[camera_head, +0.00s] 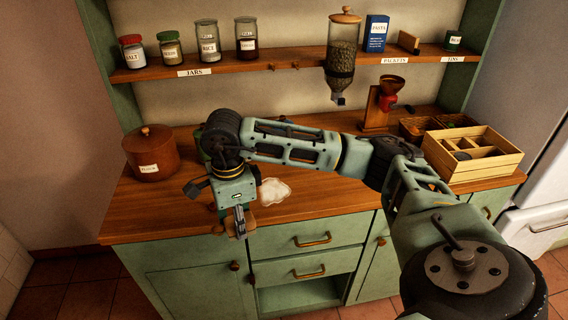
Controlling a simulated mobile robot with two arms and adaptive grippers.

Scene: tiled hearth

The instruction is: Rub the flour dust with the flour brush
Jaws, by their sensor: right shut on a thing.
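The flour dust (274,191) is a pale, irregular patch on the wooden counter, near its front edge. My right arm reaches across from the right, and its right gripper (240,216) points downward at the counter's front edge, left of and in front of the dust. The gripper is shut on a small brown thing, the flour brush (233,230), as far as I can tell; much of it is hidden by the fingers. In this view the brush appears apart from the dust. My left gripper is not in view.
A lidded brown flour crock (151,158) stands at the counter's left. A red-and-brown grinder (381,104) and a divided wooden box (474,172) stand to the right. A glass dispenser (342,60) hangs from the shelf (290,66), which holds jars. Drawers (300,240) lie below the counter.

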